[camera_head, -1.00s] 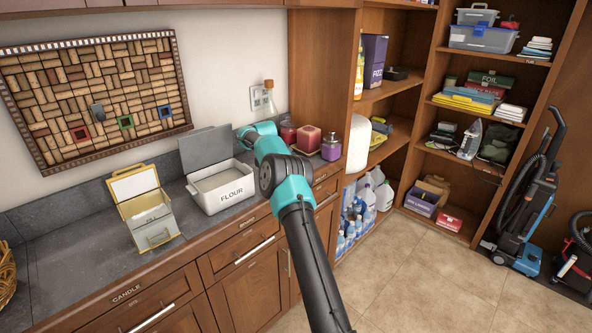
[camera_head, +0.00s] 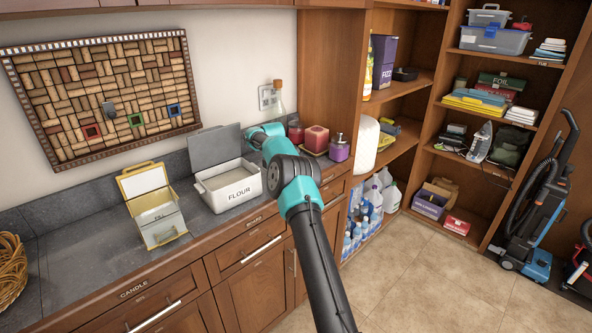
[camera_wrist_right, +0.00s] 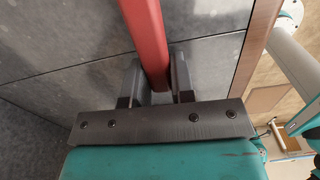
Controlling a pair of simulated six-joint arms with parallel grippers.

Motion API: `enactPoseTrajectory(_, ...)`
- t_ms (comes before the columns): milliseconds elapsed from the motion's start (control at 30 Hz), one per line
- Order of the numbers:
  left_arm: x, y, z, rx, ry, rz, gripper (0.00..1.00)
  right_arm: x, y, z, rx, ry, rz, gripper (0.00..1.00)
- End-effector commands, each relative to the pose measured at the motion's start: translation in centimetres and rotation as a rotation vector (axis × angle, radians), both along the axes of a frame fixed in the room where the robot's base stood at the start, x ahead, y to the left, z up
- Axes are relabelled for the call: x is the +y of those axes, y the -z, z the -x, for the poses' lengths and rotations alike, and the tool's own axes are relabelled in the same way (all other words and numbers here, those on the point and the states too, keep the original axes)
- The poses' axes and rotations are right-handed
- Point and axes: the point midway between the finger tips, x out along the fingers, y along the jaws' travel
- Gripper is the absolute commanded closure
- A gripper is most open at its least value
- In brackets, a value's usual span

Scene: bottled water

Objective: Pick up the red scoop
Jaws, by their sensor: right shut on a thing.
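In the right wrist view, the long red handle of what looks like the red scoop (camera_wrist_right: 146,30) runs between the two dark fingers of my right gripper (camera_wrist_right: 156,75). The fingers are shut on it. The handle runs out of the top of the picture, so the scoop's far end is hidden. The grey counter shows behind it; I cannot tell the gap between them. In the head view my right arm reaches over the counter, and its own links hide the gripper and the scoop. My left gripper is not in view.
A white flour bin (camera_head: 229,187) with its lid up and an open yellow-trimmed box (camera_head: 157,207) stand on the grey counter (camera_head: 85,265). Red candles (camera_head: 315,139) and a purple bottle (camera_head: 338,149) stand beyond my arm. A wicker basket (camera_head: 11,268) is at far left.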

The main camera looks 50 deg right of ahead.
Motion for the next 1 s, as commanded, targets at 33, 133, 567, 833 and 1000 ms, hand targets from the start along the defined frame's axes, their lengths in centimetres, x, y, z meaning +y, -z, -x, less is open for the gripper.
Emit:
enactPoseTrajectory(33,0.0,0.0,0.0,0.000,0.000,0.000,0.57,0.0,0.0,0.0,0.000,0.000,0.000,0.92)
enactPoseTrajectory(133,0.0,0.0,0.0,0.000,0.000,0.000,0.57,0.0,0.0,0.0,0.000,0.000,0.000,1.00)
enactPoseTrajectory(567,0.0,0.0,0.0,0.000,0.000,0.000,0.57,0.0,-1.0,-0.1,-0.002,0.000,0.001,1.00)
enactPoseTrajectory(833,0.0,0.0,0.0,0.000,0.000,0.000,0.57,0.0,-3.1,-0.1,-0.002,0.000,0.001,1.00)
enactPoseTrajectory(1000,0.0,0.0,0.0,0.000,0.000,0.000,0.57,0.2,-3.6,0.2,0.001,0.000,0.000,1.00)
